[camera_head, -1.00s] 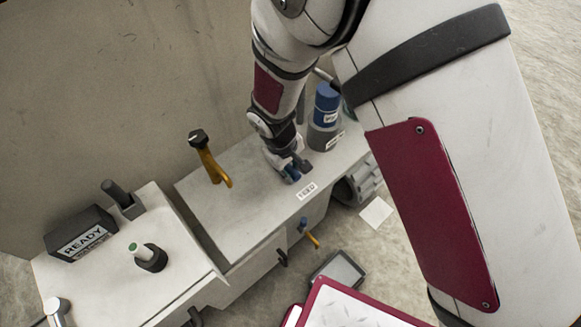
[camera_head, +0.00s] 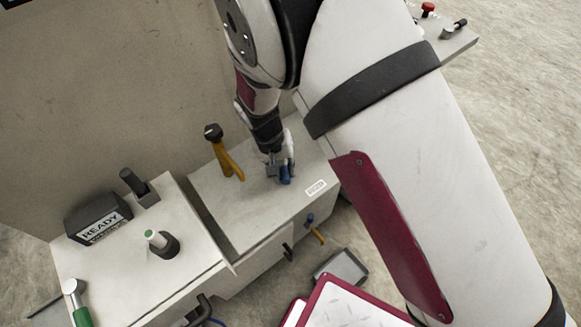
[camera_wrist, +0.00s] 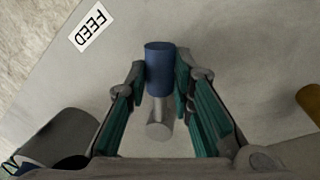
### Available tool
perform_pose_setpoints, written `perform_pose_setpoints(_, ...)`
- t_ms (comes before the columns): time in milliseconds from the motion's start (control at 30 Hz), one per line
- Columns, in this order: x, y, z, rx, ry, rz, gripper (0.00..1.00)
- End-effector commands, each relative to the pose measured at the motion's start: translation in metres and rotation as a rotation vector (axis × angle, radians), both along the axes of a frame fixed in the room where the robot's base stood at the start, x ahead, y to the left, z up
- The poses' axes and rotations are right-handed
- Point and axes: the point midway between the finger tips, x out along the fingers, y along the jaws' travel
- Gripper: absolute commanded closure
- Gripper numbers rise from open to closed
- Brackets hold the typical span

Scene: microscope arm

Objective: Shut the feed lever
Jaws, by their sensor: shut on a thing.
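The feed lever has a blue grip (camera_wrist: 160,70) on a short grey metal shaft (camera_wrist: 159,118), seen in the wrist view. In the head view the blue grip (camera_head: 286,176) shows low over the grey bench top. My gripper (camera_wrist: 160,70) is shut on the blue grip, one finger on each side.
A yellow-orange lever with a black knob (camera_head: 227,158) stands left of my gripper. A dark rounded object (camera_wrist: 60,140) is at the wrist view's lower left. My arm hides the bench's right part.

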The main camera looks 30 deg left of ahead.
Motion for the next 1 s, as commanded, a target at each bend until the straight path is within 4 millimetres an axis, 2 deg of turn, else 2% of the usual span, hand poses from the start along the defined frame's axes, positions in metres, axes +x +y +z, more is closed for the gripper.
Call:
perform_pose_setpoints(200,-0.006,0.013,0.000,-0.001,0.000,-0.177,1.00)
perform_pose_setpoints(500,-0.008,0.025,0.000,-0.001,0.000,-0.348,1.00)
perform_pose_setpoints(1000,-0.009,0.030,0.000,0.000,0.001,-0.421,1.00)
